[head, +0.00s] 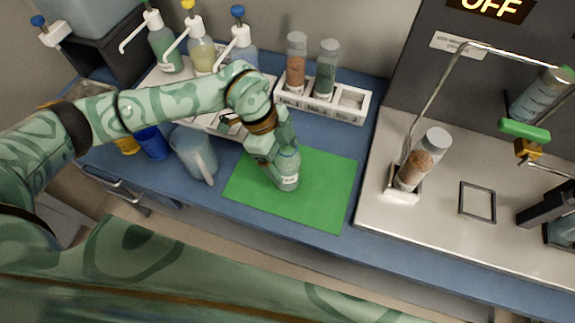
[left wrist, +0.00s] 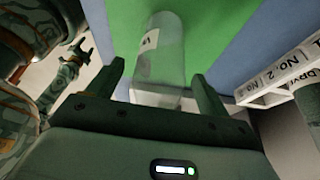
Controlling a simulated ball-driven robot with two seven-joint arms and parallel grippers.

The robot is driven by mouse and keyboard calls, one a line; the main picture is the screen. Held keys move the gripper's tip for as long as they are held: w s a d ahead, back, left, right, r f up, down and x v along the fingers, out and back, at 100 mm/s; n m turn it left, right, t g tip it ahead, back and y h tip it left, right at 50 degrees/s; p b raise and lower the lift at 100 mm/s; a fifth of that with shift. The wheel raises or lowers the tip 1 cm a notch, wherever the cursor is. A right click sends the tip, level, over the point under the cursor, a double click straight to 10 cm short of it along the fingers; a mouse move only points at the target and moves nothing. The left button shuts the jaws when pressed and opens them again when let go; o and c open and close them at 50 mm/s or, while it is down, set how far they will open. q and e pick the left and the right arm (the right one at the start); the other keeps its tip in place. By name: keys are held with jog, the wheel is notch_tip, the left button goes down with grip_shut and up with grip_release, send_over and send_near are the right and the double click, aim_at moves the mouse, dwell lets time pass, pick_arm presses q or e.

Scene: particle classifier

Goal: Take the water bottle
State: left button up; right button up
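The water bottle (head: 287,170) is a clear, pale teal bottle with a small white label, on the green mat (head: 325,195) in the head view. In the left wrist view the bottle (left wrist: 160,60) is between my left fingers, with a gap on each side. My left gripper (head: 275,145) reaches the bottle from above and behind, partly hiding it. Its two fingers (left wrist: 162,88) are apart. My right gripper (left wrist: 80,52) shows small at the left of the left wrist view, with its prongs apart; it does not show in the head view.
A clear jug (head: 195,155) and a blue cup (head: 152,143) stand left of the mat. Pump bottles (head: 200,50) and a white rack (head: 345,103) with two particle tubes are behind. A metal station (head: 440,220) with a particle tube (head: 418,165) is at right.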

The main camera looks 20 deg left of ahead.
pick_arm(q)
jog(key=c, duration=0.9)
jog(key=shift+c, duration=0.2)
jog(key=shift+r, duration=0.15)
